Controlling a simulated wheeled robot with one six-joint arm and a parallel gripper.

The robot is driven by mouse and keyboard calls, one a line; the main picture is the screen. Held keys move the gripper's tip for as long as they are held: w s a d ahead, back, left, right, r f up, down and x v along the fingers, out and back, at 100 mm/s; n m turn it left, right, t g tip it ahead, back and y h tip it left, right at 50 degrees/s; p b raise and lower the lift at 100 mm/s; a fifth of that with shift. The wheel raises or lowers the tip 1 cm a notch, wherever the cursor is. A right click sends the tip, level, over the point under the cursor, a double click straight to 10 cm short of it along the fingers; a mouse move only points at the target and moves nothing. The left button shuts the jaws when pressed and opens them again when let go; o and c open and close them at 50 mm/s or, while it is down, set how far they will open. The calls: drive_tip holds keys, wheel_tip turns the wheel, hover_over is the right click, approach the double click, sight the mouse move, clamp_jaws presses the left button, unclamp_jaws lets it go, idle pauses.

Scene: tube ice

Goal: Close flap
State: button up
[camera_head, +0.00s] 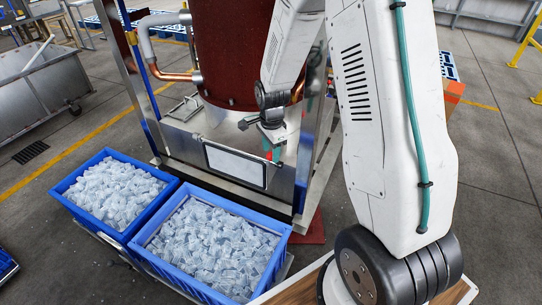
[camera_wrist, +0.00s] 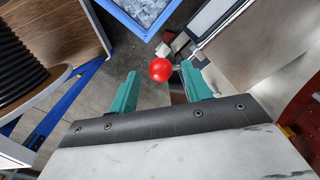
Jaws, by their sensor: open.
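The flap appears to be the pale, dark-edged panel (camera_head: 236,165) low on the front of the ice machine. It is tilted, and I cannot tell how far open it stands. Part of a pale panel (camera_wrist: 212,17) also shows at the top of the wrist view. A red ball knob (camera_wrist: 160,69) on a metal rod shows between the teal fingertips of my gripper (camera_wrist: 159,74). The fingers are apart, and I cannot tell whether either touches the knob. In the head view my gripper (camera_head: 276,152) is small and partly hidden, at the flap's upper right.
Two blue crates full of tube ice, the left one (camera_head: 66,207) and the right one (camera_head: 146,256), stand in front of the machine. The dark red drum (camera_head: 232,50) rises behind the flap. A metal frame post (camera_head: 309,150) is close to the right of my gripper. A steel cart (camera_head: 45,85) stands far left.

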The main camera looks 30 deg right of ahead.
drive_tip(key=shift+r, duration=2)
drive_tip(key=shift+s, duration=0.1)
